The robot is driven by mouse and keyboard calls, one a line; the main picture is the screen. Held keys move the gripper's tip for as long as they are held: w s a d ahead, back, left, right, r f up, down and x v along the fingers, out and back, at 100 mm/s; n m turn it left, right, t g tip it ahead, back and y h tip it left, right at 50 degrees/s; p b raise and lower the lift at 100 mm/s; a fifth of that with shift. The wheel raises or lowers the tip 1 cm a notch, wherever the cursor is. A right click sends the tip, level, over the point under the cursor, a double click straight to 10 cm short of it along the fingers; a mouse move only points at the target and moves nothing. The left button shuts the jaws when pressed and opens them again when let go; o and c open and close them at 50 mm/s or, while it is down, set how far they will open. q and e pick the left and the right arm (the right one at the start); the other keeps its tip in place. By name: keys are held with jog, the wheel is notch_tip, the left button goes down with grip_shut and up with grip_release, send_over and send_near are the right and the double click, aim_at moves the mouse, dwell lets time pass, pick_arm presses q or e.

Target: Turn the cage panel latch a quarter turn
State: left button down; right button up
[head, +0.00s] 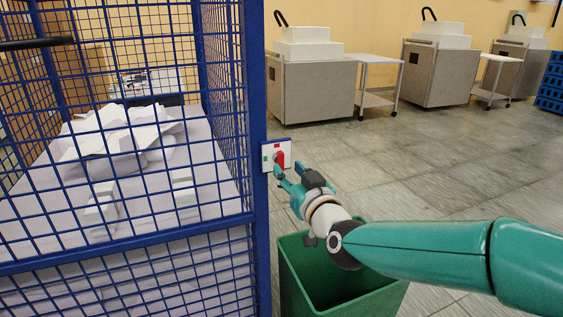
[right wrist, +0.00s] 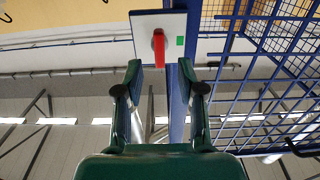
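The latch is a red handle (head: 280,159) on a white plate (head: 268,157) fixed to the blue corner post of the cage. In the right wrist view the red handle (right wrist: 159,46) lies along the picture's vertical, and the white plate (right wrist: 146,22) has a green square right of it. My right gripper (head: 289,171) is just in front of the plate. In the right wrist view its two fingers (right wrist: 160,72) are spread apart, with the handle's near end lined up between them and a gap on each side. My left gripper is not in view.
The blue mesh cage panel (head: 120,252) fills the left, with white pieces on a pale surface behind it. A green bin (head: 335,292) stands below my right arm. Grey cabinets (head: 312,88) and a white cart (head: 377,80) stand along the back wall. The floor between is clear.

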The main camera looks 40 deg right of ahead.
aim_at(282, 162)
jog(key=x, duration=0.4)
jog(key=shift+w+d+p, duration=0.1)
jog(key=shift+w+p, duration=0.2)
jog(key=shift+w, duration=0.1)
